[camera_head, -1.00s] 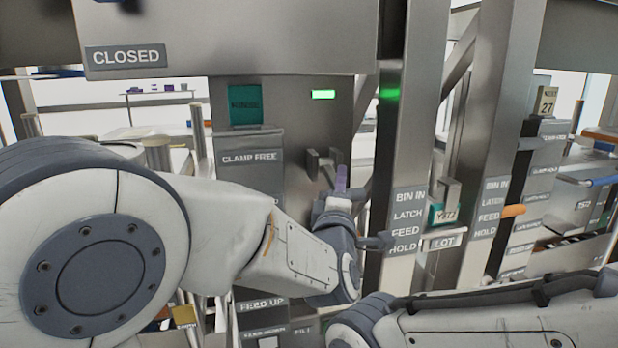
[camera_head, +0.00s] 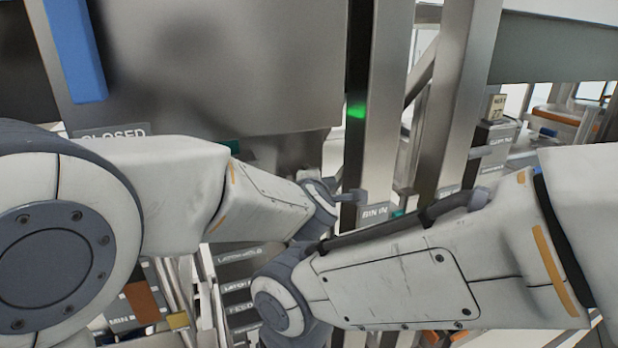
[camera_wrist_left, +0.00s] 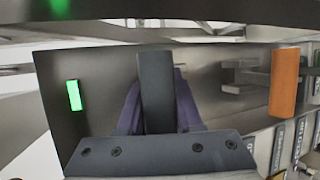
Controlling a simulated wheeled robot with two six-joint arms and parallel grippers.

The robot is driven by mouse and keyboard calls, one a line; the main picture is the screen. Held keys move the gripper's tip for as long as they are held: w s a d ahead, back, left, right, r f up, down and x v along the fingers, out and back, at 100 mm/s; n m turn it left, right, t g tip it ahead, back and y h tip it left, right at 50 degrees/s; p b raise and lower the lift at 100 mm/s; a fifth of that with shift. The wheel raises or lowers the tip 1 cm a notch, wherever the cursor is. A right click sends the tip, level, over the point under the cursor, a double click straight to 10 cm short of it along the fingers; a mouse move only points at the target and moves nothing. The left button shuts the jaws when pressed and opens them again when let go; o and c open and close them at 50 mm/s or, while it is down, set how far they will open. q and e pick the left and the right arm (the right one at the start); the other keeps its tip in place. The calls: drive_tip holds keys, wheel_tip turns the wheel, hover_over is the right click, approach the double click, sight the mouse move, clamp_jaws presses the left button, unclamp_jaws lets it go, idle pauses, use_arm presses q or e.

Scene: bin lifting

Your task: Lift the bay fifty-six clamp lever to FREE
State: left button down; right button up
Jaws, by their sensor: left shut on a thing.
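In the left wrist view, the two dark purple fingers of my left gripper (camera_wrist_left: 158,110) stand on either side of a dark grey lever handle (camera_wrist_left: 155,75) and are shut on it. The lever sticks out from a steel panel with a lit green lamp (camera_wrist_left: 73,95). No bay number is readable there. In the head view, my left wrist is in front of the steel post below the CLOSED plate (camera_head: 112,132); its fingers and the lever are hidden or too small to make out. The clamp label is not readable now. My right gripper is out of view.
An orange handle (camera_wrist_left: 285,82) stands right of the held lever in the left wrist view. A post with a BIN IN plate (camera_head: 375,213) is close right of my left wrist. A blue bar (camera_head: 75,50) is at upper left. My right forearm crosses below my left wrist.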

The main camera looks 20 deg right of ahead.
use_arm(q)
drive_tip(key=shift+w+a+r, duration=0.1)
idle(0.4)
drive_tip(key=c, duration=0.6)
unclamp_jaws()
drive_tip(key=shift+o, duration=0.2)
